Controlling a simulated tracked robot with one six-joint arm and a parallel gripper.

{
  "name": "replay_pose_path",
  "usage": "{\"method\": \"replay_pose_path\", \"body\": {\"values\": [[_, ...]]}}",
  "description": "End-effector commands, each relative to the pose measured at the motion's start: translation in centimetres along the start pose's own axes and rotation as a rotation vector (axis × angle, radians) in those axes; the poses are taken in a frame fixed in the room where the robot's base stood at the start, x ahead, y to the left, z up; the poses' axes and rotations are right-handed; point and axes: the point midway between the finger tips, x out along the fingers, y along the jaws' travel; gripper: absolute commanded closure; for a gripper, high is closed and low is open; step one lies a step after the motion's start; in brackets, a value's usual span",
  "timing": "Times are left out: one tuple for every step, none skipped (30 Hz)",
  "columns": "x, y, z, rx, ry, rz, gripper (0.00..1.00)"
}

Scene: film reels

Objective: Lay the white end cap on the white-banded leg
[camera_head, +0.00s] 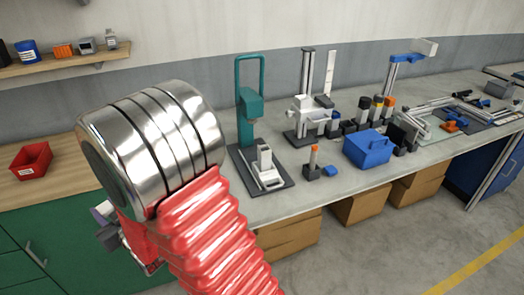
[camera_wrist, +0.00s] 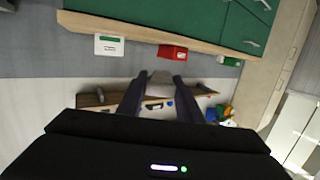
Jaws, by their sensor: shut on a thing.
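In the wrist view my gripper (camera_wrist: 160,82) points towards the wall side, its two dark fingers closed on a small pale grey piece (camera_wrist: 160,76). The piece is dim, and I cannot tell for sure that it is the white end cap. In the head view my red and silver arm hides most of the gripper; only a small part shows at its lower left. I cannot pick out a white-banded leg in either view.
The grey bench holds a teal press (camera_head: 250,105), a blue box (camera_head: 368,148), an orange-topped post (camera_head: 313,160) and several small banded cylinders. A red bin (camera_head: 31,159) stands on the wooden counter at left, below a wall shelf (camera_head: 65,66). Cardboard boxes (camera_head: 290,240) sit under the bench.

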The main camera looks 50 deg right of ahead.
Motion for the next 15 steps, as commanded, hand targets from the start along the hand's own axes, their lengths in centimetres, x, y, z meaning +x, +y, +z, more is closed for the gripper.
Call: {"method": "replay_pose_path", "body": {"values": [[0.0, 0.2, -0.1, 0.000, 0.001, 0.002, 0.89], [0.1, 0.4, -0.1, 0.001, 0.001, 0.004, 0.89], [0.1, 0.8, -0.2, 0.001, 0.001, 0.008, 0.89], [0.1, 1.1, -0.3, 0.002, 0.001, 0.012, 0.89], [0.2, 1.6, -0.5, 0.002, 0.001, 0.017, 0.89], [0.3, 2.3, -0.7, 0.003, 0.002, 0.023, 0.89], [0.3, 2.9, -0.9, 0.003, 0.003, 0.029, 0.89], [0.4, 3.6, -1.1, 0.004, 0.004, 0.035, 0.89], [0.4, 4.7, -1.4, 0.007, 0.003, 0.046, 0.89], [0.5, 5.5, -1.7, 0.007, 0.003, 0.053, 0.89], [0.5, 6.5, -1.9, 0.009, 0.004, 0.062, 0.89], [0.5, 7.8, -2.3, 0.009, 0.003, 0.073, 0.89], [0.5, 8.8, -2.5, 0.011, 0.003, 0.082, 0.89], [0.5, 9.8, -2.8, 0.013, 0.004, 0.090, 0.89], [0.3, 11.1, -3.1, 0.014, 0.003, 0.103, 0.89]]}}
